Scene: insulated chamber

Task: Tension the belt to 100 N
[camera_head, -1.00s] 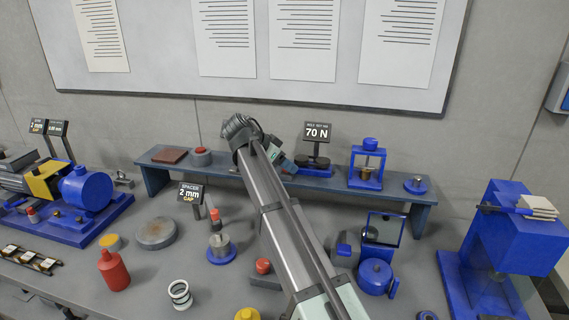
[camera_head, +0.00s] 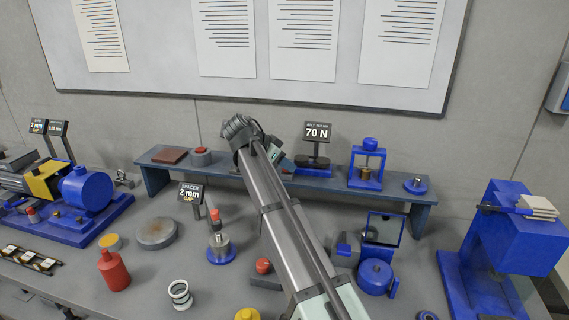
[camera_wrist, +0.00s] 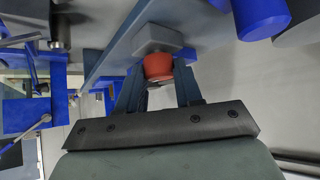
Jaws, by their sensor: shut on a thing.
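The small black sign (camera_head: 318,131) on the back shelf reads 70 N in the head view; its small heading is hard to read. In the wrist view, my gripper (camera_wrist: 159,82) is shut on a red knob (camera_wrist: 158,67), one finger on each side. A grey block (camera_wrist: 157,39) lies just beyond the knob. In the head view my arm reaches to the shelf and its end hides the fingers and the held knob. I cannot make out the belt itself in either view.
The blue-grey shelf (camera_head: 408,192) runs along the back wall. A blue press frame (camera_head: 367,161) stands on it at the right. A blue motor unit (camera_head: 86,190) is at the left, a tall blue machine (camera_head: 516,240) at the right. A red bottle (camera_head: 113,270) and small parts crowd the front.

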